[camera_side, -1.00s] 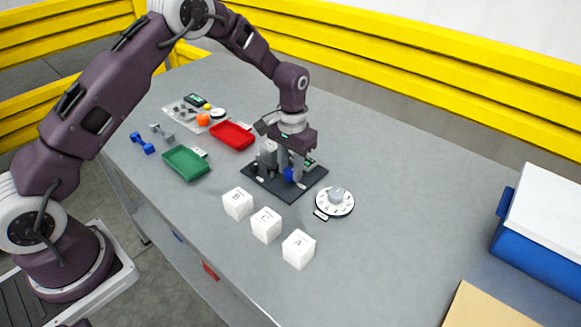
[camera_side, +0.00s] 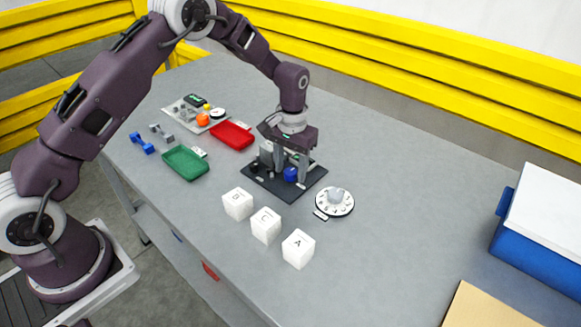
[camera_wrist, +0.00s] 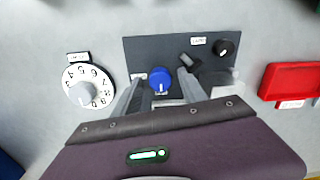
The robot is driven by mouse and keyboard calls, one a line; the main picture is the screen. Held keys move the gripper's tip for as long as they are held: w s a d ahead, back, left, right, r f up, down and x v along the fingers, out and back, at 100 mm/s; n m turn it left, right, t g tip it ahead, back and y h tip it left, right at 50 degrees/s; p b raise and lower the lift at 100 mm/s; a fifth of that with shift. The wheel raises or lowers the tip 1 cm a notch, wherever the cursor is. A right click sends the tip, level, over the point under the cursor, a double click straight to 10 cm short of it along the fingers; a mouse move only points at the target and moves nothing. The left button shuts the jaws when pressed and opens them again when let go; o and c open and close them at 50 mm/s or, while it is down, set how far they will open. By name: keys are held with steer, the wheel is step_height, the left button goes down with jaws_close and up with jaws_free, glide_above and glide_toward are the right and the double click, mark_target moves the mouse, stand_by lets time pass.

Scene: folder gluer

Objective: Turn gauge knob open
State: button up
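A blue knob (camera_side: 290,174) stands on a dark panel (camera_side: 262,185); I take it as the gauge knob, but its label is too small to read. In the wrist view the blue knob (camera_wrist: 160,80) has a white pointer mark and sits on the dark panel (camera_wrist: 150,47). My gripper (camera_side: 291,168) points down over the panel. In the wrist view the fingers of my gripper (camera_wrist: 160,82) are apart, one on each side of the blue knob, with visible gaps.
A small black knob (camera_wrist: 225,47) and a grey block (camera_wrist: 215,80) are on the same panel. A white numbered dial (camera_side: 335,201) stands right of it. White lettered cubes (camera_side: 267,226) are in front. Red (camera_side: 232,135) and green (camera_side: 186,163) trays lie left.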

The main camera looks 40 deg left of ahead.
mark_target(291, 172)
step_height(291, 172, up, 7)
steer(key=shift+d, duration=0.1)
stand_by(0.5)
steer(key=s+r+t, duration=0.2)
steer(key=s+r, duration=0.9)
steer(key=r, duration=0.6)
steer(key=s+r+m+t, duration=0.1)
steer(key=s+m+t, duration=0.1)
steer(key=s, duration=1.9)
steer(key=shift+s+r+t, duration=0.3)
steer(key=shift+s+t, duration=0.1)
steer(key=shift+t, duration=0.4)
